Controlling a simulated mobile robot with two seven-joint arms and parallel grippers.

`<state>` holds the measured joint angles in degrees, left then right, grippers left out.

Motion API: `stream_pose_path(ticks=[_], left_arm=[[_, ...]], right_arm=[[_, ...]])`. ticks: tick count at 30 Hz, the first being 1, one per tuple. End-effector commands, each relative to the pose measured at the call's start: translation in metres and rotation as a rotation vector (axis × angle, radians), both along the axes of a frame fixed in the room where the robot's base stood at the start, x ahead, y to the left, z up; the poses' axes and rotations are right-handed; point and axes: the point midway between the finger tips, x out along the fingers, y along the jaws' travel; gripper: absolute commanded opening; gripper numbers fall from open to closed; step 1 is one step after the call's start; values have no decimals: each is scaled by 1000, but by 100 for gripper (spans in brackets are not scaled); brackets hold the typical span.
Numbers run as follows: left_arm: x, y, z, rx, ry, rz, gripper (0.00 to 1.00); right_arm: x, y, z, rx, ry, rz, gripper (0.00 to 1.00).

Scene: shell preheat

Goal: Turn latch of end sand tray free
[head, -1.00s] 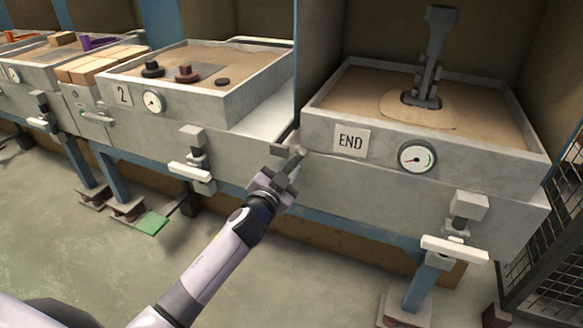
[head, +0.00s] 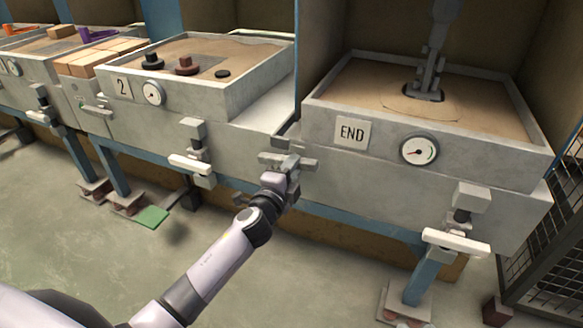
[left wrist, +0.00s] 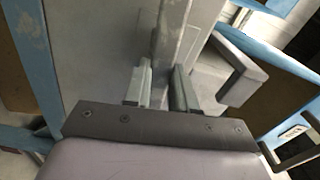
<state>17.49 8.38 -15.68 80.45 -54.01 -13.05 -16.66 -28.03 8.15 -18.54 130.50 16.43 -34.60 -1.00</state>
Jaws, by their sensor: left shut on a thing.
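The end sand tray (head: 315,118), a grey box of sand with an "END" plate and a round gauge, stands at the right in the head view. A small grey latch (head: 287,138) sits at its front left corner, partly hidden by my gripper. My left gripper (head: 288,161) is at this latch and shut on it, its wide jaws lying crosswise. In the left wrist view, the two fingers of my left gripper (left wrist: 161,88) stand on either side of a narrow grey bar, which is mostly out of clear sight. My right gripper is not in view.
Tray 2 (head: 215,97) stands to the left, with dark knobs on its sand. White-handled clamps (head: 190,163) and (head: 455,242) hang on the fronts. A wire cage (head: 545,250) is at the far right. Open floor lies in front.

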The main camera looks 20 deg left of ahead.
Motion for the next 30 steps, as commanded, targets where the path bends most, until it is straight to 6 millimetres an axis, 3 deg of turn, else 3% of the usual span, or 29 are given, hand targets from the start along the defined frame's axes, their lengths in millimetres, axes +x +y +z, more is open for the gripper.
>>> stream_pose_path(ticks=[9, 25, 26, 27, 28, 30], left_arm=[[1, 0, -2, 124, -6, 0, 0], [1, 1, -2, 155, -7, 0, 0], [1, 1, -2, 155, -7, 0, 29], [1, 1, -2, 154, -7, 0, 42], [1, 1, -2, 153, -7, 0, 51], [1, 1, -2, 152, -7, 0, 51]], right_arm=[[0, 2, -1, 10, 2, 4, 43], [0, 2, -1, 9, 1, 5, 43], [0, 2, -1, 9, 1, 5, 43], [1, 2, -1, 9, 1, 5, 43], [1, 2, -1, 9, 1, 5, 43], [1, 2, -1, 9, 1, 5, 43]])
